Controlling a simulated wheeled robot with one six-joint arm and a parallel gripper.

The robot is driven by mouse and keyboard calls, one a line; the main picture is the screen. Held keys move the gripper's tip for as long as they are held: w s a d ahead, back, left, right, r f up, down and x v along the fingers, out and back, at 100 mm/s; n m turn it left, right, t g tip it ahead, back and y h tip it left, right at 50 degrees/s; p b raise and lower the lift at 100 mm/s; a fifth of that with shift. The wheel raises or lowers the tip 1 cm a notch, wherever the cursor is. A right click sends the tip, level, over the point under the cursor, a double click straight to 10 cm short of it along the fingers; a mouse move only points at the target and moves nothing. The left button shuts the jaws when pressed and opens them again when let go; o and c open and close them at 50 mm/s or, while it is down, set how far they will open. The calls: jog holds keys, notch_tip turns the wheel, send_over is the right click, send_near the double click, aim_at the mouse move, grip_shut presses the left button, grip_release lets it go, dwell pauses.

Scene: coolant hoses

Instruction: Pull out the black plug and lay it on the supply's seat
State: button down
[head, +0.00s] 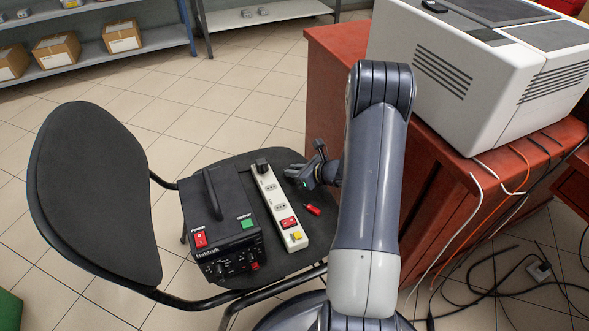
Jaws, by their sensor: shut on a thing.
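A white power strip (279,210) lies on the black chair seat (290,263), to the right of the black power supply (218,222). A black plug-like block (262,167) stands on the far end of the strip. My gripper (289,172) is low over the seat, just right of the strip's far half, with its fingers pointing left. It looks apart from that block. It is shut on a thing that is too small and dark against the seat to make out. The strip has a red switch and a yellow part near its front end.
A small red item (312,209) lies on the seat right of the strip. The chair's backrest (95,195) rises at the left. A red cabinet (340,60) bearing a white machine (480,60) stands at the right. Loose cables (500,285) lie on the floor.

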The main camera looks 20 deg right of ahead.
jog(key=c, duration=1.3)
grip_release()
jog(key=p+v, duration=0.2)
jog(key=v, duration=0.9)
jog(key=shift+p, duration=0.4)
jog(key=shift+w, duration=0.1)
